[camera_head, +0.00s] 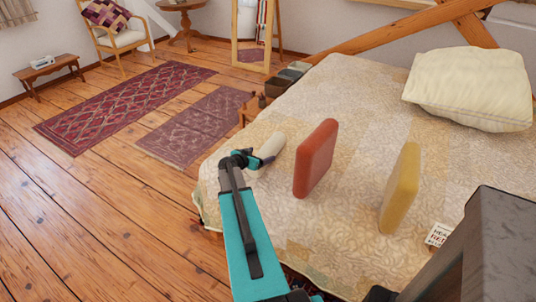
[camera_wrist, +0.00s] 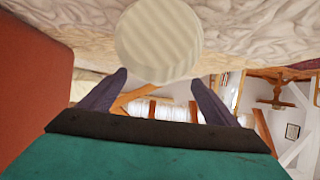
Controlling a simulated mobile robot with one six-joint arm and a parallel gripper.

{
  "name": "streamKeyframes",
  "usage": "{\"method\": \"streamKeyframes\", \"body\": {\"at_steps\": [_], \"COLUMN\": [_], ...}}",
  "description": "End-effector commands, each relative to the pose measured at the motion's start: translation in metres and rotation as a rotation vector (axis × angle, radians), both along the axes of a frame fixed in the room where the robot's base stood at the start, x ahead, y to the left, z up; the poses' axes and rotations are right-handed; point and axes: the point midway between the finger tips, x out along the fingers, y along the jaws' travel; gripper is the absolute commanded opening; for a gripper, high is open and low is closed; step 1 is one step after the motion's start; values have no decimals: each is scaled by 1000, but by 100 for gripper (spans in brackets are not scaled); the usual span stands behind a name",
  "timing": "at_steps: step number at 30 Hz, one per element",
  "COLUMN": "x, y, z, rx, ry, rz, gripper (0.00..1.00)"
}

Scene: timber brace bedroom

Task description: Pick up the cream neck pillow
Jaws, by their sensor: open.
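The cream neck pillow (camera_head: 270,146) is a small roll lying on the bed's left side in the head view. In the wrist view its round ribbed end (camera_wrist: 158,38) faces me, just beyond the fingertips. My gripper (camera_head: 250,159) is at the near left end of the roll. The wrist view shows its two dark fingers (camera_wrist: 158,78) apart, with nothing clamped between them. Whether a finger touches the pillow I cannot tell. The gripper hides part of the roll's near end in the head view.
A red upright cushion (camera_head: 315,158) stands close right of the pillow; a yellow one (camera_head: 400,188) stands farther right. A large cream pillow (camera_head: 470,88) lies at the back right of the bed (camera_head: 345,100). Wooden floor (camera_head: 90,200) is open at the left.

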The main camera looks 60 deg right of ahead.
Motion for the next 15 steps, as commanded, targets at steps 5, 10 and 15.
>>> {"method": "streamKeyframes", "body": {"at_steps": [5, 10, 15], "x": [0, -1, -2], "y": [-8, -21, -35], "z": [-2, -9, -16], "rx": [0, 1, 0], "ry": [0, 1, 1], "rz": [-1, 0, 0], "gripper": [83, 83, 83]}}
